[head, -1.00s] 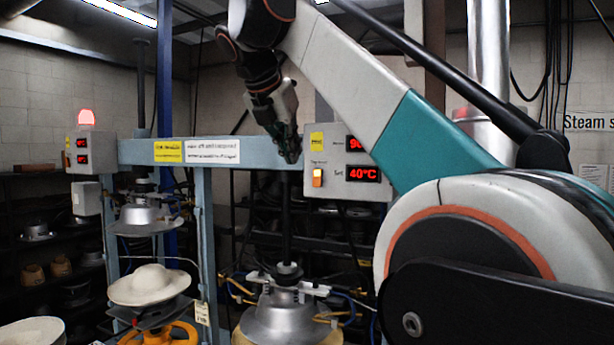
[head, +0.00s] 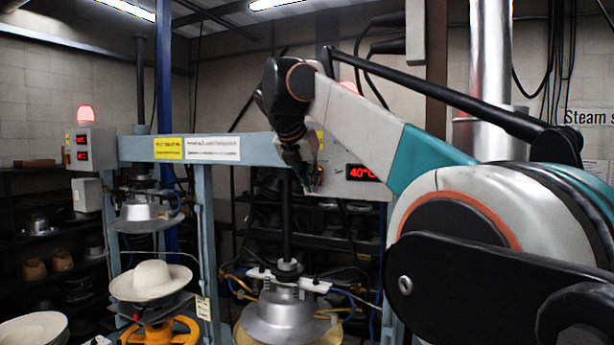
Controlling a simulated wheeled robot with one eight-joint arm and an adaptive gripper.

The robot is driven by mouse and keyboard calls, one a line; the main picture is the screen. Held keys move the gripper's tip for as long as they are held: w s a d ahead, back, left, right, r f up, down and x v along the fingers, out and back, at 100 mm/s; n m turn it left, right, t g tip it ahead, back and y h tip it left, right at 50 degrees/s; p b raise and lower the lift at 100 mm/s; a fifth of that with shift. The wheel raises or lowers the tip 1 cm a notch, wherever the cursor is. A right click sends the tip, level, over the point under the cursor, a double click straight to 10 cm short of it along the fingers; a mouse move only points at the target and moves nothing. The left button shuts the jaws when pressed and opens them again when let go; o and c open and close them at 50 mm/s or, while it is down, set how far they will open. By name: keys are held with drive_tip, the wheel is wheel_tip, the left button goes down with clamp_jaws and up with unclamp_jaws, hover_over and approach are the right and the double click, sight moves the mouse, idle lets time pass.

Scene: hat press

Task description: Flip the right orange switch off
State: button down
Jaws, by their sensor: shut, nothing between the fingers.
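The right control box (head: 372,190) is a grey panel on the blue press beam, with a red display (head: 362,173) reading 40°C. My gripper (head: 312,187) is shut and empty, pointing down in front of the left part of this panel. I cannot tell whether the fingertips touch the panel. My forearm hides the upper part of the box.
The blue beam (head: 265,150) runs left from the box. Below hang a metal press head (head: 285,318) and hoses. A cream hat (head: 150,281) sits on the left press. Another control box (head: 102,148) with red displays is at the far left. Dark shelves stand behind.

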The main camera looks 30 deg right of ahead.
idle(0.3)
drive_tip(key=shift+w+d+f+h+b, duration=0.15)
drive_tip(key=shift+w+d+h+b, duration=0.1)
drive_tip(key=shift+h+b, duration=0.25)
drive_tip(key=shift+r+p, duration=0.8)
drive_tip(key=shift+p, duration=0.05)
drive_tip(key=shift+a+t, duration=0.1)
drive_tip(key=shift+t, duration=0.2)
